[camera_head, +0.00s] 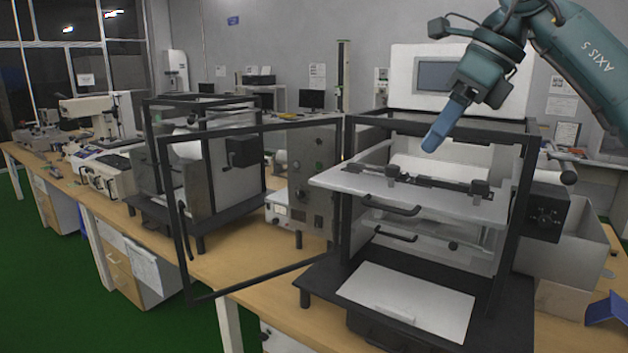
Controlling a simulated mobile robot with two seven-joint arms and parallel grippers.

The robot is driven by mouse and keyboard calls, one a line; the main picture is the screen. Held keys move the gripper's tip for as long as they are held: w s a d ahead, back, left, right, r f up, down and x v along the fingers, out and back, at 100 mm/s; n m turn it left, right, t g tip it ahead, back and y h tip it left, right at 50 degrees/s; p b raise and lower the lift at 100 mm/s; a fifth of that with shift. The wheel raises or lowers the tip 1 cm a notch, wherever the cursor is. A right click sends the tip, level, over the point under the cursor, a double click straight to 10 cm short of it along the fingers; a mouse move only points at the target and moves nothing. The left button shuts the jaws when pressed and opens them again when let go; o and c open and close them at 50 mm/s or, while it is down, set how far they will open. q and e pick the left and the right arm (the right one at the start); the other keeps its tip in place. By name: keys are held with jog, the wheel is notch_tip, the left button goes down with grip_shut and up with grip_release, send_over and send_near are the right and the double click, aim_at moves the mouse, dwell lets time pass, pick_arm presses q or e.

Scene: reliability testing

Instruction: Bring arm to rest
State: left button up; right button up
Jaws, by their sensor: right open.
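My right arm (590,55) is teal and comes in from the upper right. Its right gripper (436,140) has blue fingers that point down and to the left. The fingers line up in this view, so the gap between them is hard to see. No object shows in them. The gripper is in front of the upper part of a black-framed test chamber (517,215), above its white shelf (340,180). I cannot tell how far apart gripper and chamber are. My left gripper is not in view.
The chamber's framed door (175,225) stands open to the left. A white plate (405,300) lies in the chamber's base. A second black-framed chamber (150,140) and several instruments stand along the wooden bench (235,262). An open grey box (575,250) is at right. Green floor lies in front.

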jog(key=s+a+f+m+g+y, duration=0.15)
jog(key=a+f+m+y, duration=0.65)
jog(key=a+f+y, duration=1)
jog(key=s+d+f+m+t+h, duration=0.2)
jog(key=d+f+m+t+h, duration=0.2)
jog(key=f+m+t+h, duration=0.65)
jog(key=s+d+f+m+t+h, duration=0.1)
jog(key=d+f+m+t+h, duration=0.4)
jog(key=f+m, duration=1.05)
jog(key=s+d+f+m+g+h, duration=0.2)
jog(key=s+d+f+m+g, duration=0.1)
jog(key=s+f+m, duration=0.2)
jog(key=s+d+f+m+g+h, duration=0.2)
jog(key=s+f+m, duration=0.4)
jog(key=s+f, duration=0.4)
jog(key=s+d+g, duration=0.1)
jog(key=s+d, duration=0.1)
jog(key=s, duration=0.1)
jog(key=shift+s+h, duration=0.25)
jog(key=shift+h, duration=0.1)
jog(key=shift+a+f, duration=0.1)
